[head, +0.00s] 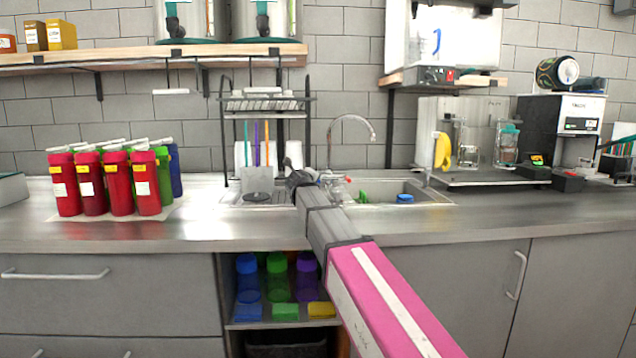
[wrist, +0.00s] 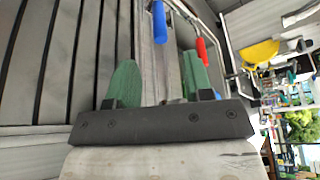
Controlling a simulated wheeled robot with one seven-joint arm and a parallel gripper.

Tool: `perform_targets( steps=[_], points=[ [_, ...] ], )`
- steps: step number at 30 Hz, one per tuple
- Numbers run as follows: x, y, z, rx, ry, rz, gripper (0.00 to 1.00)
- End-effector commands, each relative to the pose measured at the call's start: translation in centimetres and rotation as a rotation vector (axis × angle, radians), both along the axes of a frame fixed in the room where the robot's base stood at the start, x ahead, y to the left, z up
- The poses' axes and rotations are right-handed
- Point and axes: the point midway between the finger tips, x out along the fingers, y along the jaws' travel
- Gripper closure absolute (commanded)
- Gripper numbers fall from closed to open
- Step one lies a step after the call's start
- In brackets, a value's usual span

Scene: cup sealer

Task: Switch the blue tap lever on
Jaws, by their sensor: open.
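The blue tap lever (wrist: 160,22) shows at the top middle of the wrist view, just beyond the gap between my fingertips and apart from them. The red tap lever (wrist: 201,50) is to its right, near my right fingertip. My gripper (wrist: 160,62) is open, with its two green fingers spread and nothing between them. In the head view my gripper (head: 300,180) is at the left side of the tap. The curved tap (head: 352,118) rises behind the sink, and the red lever (head: 347,179) shows at its base. The blue lever is hidden there.
The sink basin (head: 418,187) holds a blue item (head: 405,198) and a green item. A dish rack (head: 266,104) stands behind my gripper. Several red bottles (head: 118,185) stand on the counter at the left. The counter in front of them is clear.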

Motion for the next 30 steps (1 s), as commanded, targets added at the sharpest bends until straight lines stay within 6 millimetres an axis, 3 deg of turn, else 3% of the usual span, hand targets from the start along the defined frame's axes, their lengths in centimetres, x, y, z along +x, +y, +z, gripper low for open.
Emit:
perform_targets(
  steps=[18, 29, 30],
  points=[
    [8.9, -2.2, -1.9, 0.000, -0.001, 0.001, 0.53],
    [9.5, -2.5, -2.2, -0.001, -0.002, 0.001, 0.53],
    [9.5, -2.5, -2.1, -0.001, -0.002, 0.001, 0.60]
  ],
)
